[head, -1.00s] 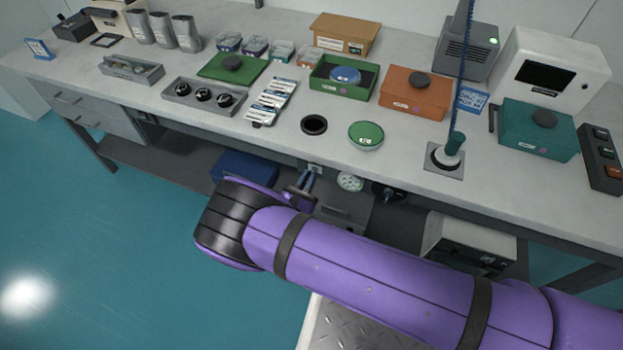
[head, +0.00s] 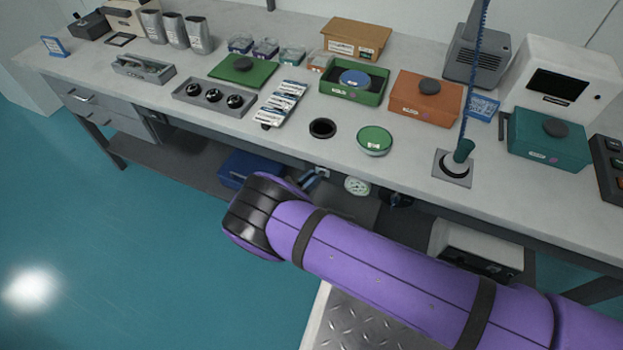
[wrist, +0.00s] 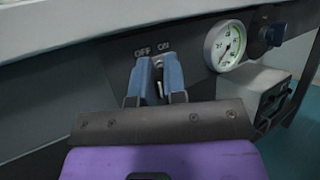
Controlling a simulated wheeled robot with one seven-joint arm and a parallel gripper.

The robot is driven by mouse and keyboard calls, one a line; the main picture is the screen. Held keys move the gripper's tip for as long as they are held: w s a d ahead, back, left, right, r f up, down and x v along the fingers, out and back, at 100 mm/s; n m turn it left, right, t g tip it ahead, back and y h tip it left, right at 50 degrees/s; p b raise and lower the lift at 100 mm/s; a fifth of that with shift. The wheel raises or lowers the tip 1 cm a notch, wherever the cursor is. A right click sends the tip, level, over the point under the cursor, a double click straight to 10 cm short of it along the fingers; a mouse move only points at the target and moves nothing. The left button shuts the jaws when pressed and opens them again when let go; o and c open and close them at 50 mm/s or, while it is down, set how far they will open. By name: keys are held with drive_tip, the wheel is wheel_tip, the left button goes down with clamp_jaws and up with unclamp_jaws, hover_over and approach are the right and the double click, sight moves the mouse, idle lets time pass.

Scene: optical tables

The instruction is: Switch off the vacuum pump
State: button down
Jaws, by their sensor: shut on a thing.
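A switch (wrist: 159,61) with OFF on its left and ON on its right sits on the dark panel under the bench top. My gripper (wrist: 158,72) has its two blue fingers close together at this switch, shut on its small lever (wrist: 160,88), which is mostly hidden between them. Which way the lever leans I cannot tell. In the head view my gripper (head: 309,181) is partly hidden behind my purple arm, at the bench's front edge. A round white gauge (wrist: 225,46) is right of the switch; it also shows in the head view (head: 357,185).
A dark blue knob (wrist: 273,35) is right of the gauge. A grey box (wrist: 265,92) stands below it, under the bench (head: 210,125); it also shows in the head view (head: 480,250). A blue box (head: 238,168) is on the lower shelf. Open floor lies at left.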

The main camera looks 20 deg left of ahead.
drive_tip(key=c, duration=1.2)
unclamp_jaws()
drive_tip(key=shift+a, duration=0.1)
drive_tip(key=v, duration=1)
drive_tip(key=shift+s+a+f, duration=0.1)
drive_tip(key=shift+s+a, duration=0.1)
drive_tip(key=shift+s, duration=0.15)
